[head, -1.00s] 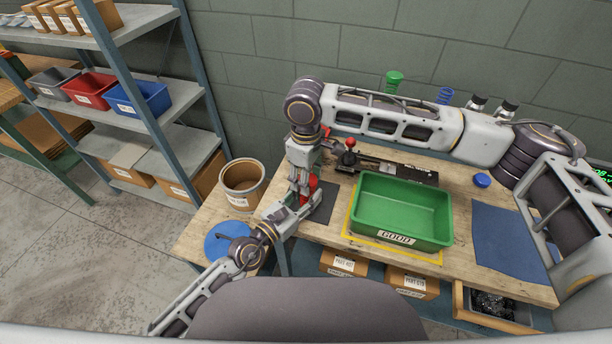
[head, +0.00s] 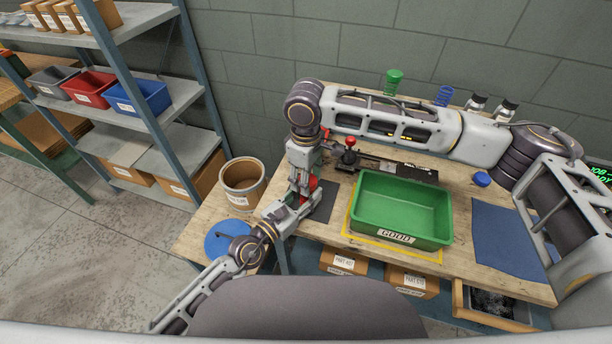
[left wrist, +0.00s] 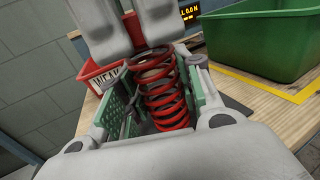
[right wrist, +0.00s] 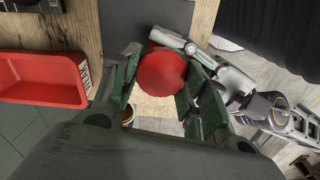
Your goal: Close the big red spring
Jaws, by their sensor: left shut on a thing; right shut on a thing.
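The big red spring (left wrist: 165,100) stands between the fingers of my left gripper (left wrist: 155,70), which is shut on it from the side. In the right wrist view the round red end (right wrist: 161,74) shows between the green-padded fingers of my right gripper (right wrist: 160,52), which is shut on it. In the left wrist view my right gripper covers the spring's far end. In the head view the red part (head: 309,184) is mostly hidden by both grippers, over a dark mat (head: 322,210) at the bench's left side.
A green GOOD bin (head: 402,208) stands right of the grippers on a yellow-edged patch. A red labelled bin (right wrist: 40,78) lies close by. Behind is a dark fixture with a red-knobbed lever (head: 350,150). A brown bucket (head: 242,182) and blue disc (head: 228,240) are to the left.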

